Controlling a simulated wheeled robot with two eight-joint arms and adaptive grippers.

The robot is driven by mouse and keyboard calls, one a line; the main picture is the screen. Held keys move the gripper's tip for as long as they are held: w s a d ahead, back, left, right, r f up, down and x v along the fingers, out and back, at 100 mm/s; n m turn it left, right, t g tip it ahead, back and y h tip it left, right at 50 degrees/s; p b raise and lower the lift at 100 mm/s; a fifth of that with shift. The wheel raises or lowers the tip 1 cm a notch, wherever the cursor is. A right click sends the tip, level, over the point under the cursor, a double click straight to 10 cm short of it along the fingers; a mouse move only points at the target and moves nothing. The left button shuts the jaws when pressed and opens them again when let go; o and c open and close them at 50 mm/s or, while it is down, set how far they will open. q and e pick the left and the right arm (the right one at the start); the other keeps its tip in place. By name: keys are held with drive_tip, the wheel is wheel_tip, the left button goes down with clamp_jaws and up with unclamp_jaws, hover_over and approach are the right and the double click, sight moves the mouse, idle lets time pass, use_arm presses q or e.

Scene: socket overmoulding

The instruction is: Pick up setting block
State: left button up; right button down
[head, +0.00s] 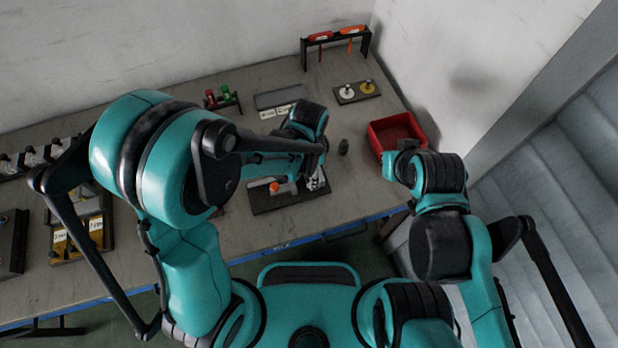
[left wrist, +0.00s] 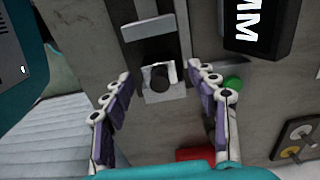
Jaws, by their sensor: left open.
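No part is clearly marked as the setting block. In the left wrist view, a dark round post (left wrist: 160,78) stands on a bright square metal piece (left wrist: 176,92), at the end of a slide. My left gripper (left wrist: 162,72) is open, with one finger on each side of this piece and nothing visibly gripped. A black block lettered "MM" (left wrist: 259,25) is at upper right, outside the fingers.
A board with knobs (head: 356,99) and a tool rack (head: 335,40) are at the back. A green round part (left wrist: 232,83) is beside the right finger.

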use_arm(q)
wheel_tip(320, 180, down, 2)
drive_tip(key=shift+f, duration=0.1)
drive_tip(key=shift+c, duration=0.3)
clamp_jaws()
